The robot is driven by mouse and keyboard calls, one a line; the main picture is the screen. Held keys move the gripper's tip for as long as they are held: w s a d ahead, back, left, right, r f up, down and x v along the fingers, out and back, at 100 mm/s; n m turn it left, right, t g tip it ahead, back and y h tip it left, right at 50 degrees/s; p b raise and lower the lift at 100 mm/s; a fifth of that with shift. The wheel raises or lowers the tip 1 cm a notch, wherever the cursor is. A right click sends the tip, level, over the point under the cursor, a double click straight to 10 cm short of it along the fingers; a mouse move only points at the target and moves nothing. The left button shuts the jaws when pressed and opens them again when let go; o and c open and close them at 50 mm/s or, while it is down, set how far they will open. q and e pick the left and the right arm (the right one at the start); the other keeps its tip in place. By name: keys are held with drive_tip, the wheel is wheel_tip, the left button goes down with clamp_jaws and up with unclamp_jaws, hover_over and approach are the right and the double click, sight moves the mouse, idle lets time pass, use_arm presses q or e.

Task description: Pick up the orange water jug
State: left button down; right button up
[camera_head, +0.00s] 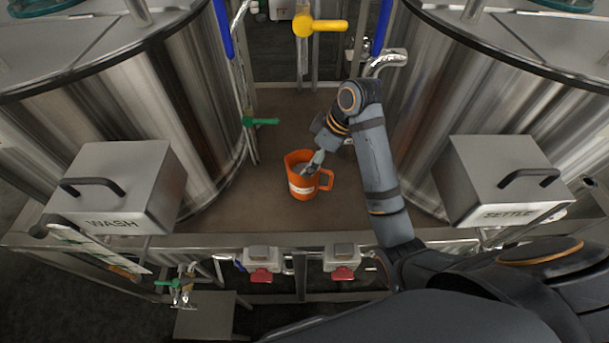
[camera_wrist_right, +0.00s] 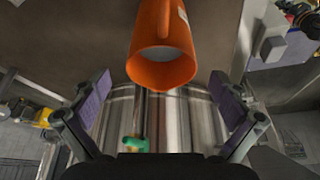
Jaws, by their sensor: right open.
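The orange water jug (camera_head: 292,174) stands upright on the brown deck between the two steel tanks in the head view. It has a white label on its front and a handle on its right side. In the right wrist view the jug (camera_wrist_right: 155,30) is at top centre, its open mouth toward the camera. My right gripper (camera_head: 314,163) overlaps the jug's mouth in the head view. In the wrist view its two fingers (camera_wrist_right: 162,103) are wide apart with nothing between the pads, and the jug appears beyond them. My left gripper is not in view.
Steel tanks stand at left (camera_head: 185,105) and right (camera_head: 430,100). A WASH box (camera_head: 120,180) and a SETTLE box (camera_head: 505,175) sit in front of them. A green valve handle (camera_head: 262,121) is behind the jug, left. Bare deck (camera_head: 248,205) lies around the jug.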

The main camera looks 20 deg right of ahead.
sight(305, 166)
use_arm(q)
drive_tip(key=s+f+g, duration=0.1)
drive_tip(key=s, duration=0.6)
use_arm(e)
drive_tip(key=p+x, duration=0.2)
drive_tip(key=x, duration=0.3)
drive_tip(key=shift+w+f+p, duration=0.15)
drive_tip(key=shift+f+p, duration=0.15)
drive_tip(key=shift+f, duration=0.05)
drive_tip(key=shift+s+p+x, duration=0.25)
drive_tip(key=shift+p+x, duration=0.15)
drive_tip(key=shift+x, duration=0.8)
drive_tip(key=shift+a+f, duration=0.2)
drive_tip(key=shift+f, duration=0.2)
drive_tip(key=shift+w, duration=0.1)
drive_tip(key=shift+f, duration=0.1)
drive_tip(key=c, duration=1.6)
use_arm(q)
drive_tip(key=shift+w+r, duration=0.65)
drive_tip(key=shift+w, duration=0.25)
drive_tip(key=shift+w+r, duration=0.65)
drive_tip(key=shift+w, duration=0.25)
use_arm(e)
drive_tip(key=shift+c, duration=0.8)
